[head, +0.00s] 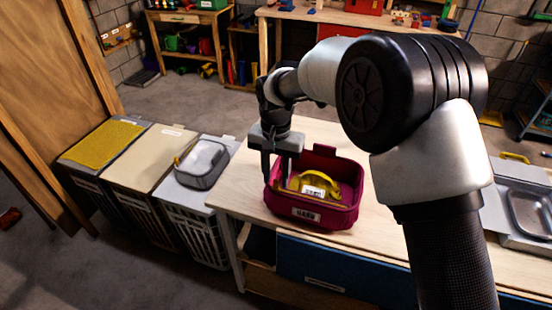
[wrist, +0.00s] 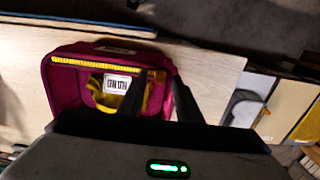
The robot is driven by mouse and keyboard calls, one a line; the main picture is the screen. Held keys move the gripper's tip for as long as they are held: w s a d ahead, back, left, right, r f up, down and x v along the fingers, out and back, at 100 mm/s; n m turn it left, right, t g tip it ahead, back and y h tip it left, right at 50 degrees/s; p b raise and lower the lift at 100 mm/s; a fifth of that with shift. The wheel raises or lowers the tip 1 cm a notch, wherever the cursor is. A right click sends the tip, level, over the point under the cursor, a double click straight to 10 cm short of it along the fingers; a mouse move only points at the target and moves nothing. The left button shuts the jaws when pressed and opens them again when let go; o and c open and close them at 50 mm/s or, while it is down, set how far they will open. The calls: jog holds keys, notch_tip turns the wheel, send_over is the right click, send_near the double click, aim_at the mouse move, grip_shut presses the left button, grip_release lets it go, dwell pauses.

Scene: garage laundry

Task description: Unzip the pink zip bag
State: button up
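The pink zip bag (head: 343,210) stands on the light wooden worktop, a white label on its near side. Its top looks open and a yellow item (head: 318,181) with a white label lies inside. In the wrist view the bag (wrist: 62,100) has a yellow toothed zip strip (wrist: 105,66) along one edge. The zip's pull is not clearly visible. My gripper (head: 277,172) points down at the bag's left end. Its fingers (wrist: 160,78) are apart, seemingly one on each side of the bag's end wall; I cannot tell whether they touch it.
A metal sink or tray (head: 532,210) is at the right. The worktop (head: 236,195) is bare to the bag's left. A workbench (head: 270,17) stands behind.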

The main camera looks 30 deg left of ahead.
aim_at(277, 180)
notch_tip(277, 180, up, 17)
dwell(0.4)
jog(key=d+r+t+p, duration=0.1)
jog(key=d+r, duration=0.3)
jog(key=d, duration=0.5)
jog(key=w+d+r+m+t, duration=0.1)
jog(key=d+r, duration=0.2)
jog(key=d, duration=0.5)
jog(key=d+r+t+p, duration=0.1)
jog(key=d+r, duration=0.3)
jog(key=d, duration=0.5)
jog(key=s+d+f+m+t, duration=0.1)
jog(key=s+d, duration=0.5)
jog(key=d, duration=0.3)
jog(key=s+d+f+t, duration=0.1)
jog(key=s+d+f, duration=0.1)
jog(key=s+d, duration=0.5)
jog(key=d, duration=0.3)
jog(key=shift+s+f+m+t, duration=0.25)
jog(key=shift+s+m+t, duration=0.05)
jog(key=shift+m, duration=0.1)
